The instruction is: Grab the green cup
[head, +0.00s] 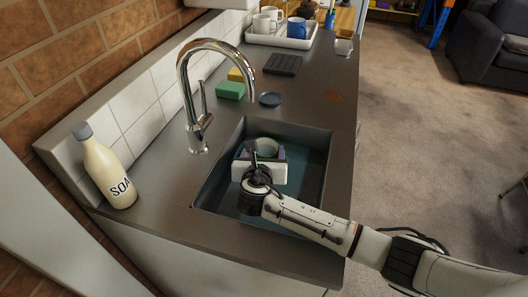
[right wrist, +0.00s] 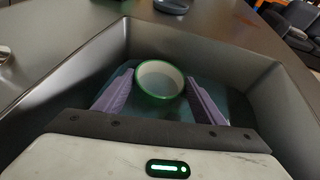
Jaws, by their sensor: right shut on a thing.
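The green cup (right wrist: 160,79) is in the sink (head: 325,165). In the right wrist view I look into its round opening, with a green rim and a pale inside. It also shows in the head view (head: 266,145), partly hidden behind my gripper. My right gripper (right wrist: 158,92) reaches down into the sink, and its purple fingers are shut on the cup, one on each side. The cup's lower part is hidden, so I cannot tell whether it touches the sink floor. My left gripper is not in view.
A chrome tap (head: 200,125) arches over the sink's left side. A soap bottle (head: 104,172) stands at the left. A white tray (head: 284,42) holds mugs at the back.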

